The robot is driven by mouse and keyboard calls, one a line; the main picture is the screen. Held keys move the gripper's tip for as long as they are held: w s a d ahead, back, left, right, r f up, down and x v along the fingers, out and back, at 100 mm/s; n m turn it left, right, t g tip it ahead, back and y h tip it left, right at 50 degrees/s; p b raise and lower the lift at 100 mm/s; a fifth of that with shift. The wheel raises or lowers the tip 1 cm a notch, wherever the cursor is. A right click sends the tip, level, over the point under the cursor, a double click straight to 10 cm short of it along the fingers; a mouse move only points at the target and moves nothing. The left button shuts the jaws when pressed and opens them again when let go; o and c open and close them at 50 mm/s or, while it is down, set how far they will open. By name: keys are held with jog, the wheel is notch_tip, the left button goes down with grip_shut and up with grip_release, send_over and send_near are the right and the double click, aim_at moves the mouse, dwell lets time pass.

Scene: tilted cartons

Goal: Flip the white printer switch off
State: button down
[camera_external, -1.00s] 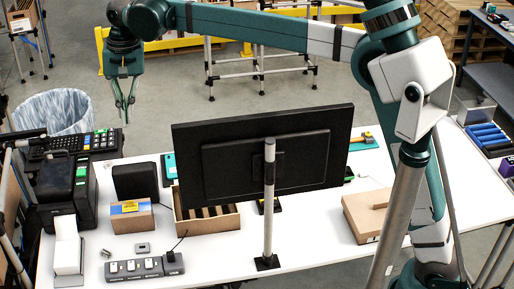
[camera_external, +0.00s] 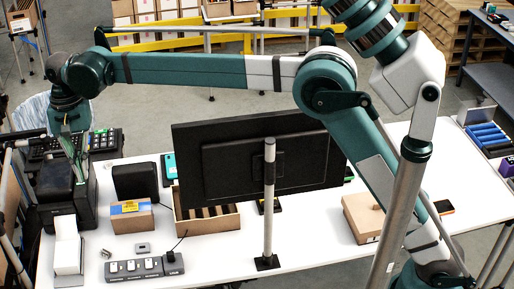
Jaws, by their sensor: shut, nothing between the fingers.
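A grey power strip (camera_external: 152,270) lies near the table's front edge at the left, with several small white switches in a row and a black plug (camera_external: 173,257) at its right end. The labels below the switches are too small to read, so I cannot tell which is the printer's or how each is set. A black printer (camera_external: 84,214) stands at the left end of the table. My gripper (camera_external: 80,178) points down in front of or over the printer, shut and empty, apart from the strip. I cannot tell if it touches the printer.
A white box (camera_external: 68,256) stands left of the strip. A small carton (camera_external: 131,218), a black speaker-like box (camera_external: 135,181) and an open wooden box (camera_external: 207,222) are behind it. A large monitor (camera_external: 255,165) on a pole (camera_external: 269,215) stands mid-table. A keypad (camera_external: 106,140) is behind the printer.

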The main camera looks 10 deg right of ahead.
send_over(107, 273)
jog(key=w, duration=0.2)
notch_tip(107, 273, down, 24)
jog(key=shift+w+d+f, duration=0.1)
jog(key=shift+w, duration=0.1)
jog(key=shift+f, duration=0.1)
jog(key=f, duration=0.4)
jog(key=s+f, duration=0.1)
jog(key=f, duration=0.4)
jog(key=s+f, duration=0.1)
jog(key=f, duration=0.3)
jog(key=shift+f, duration=0.35)
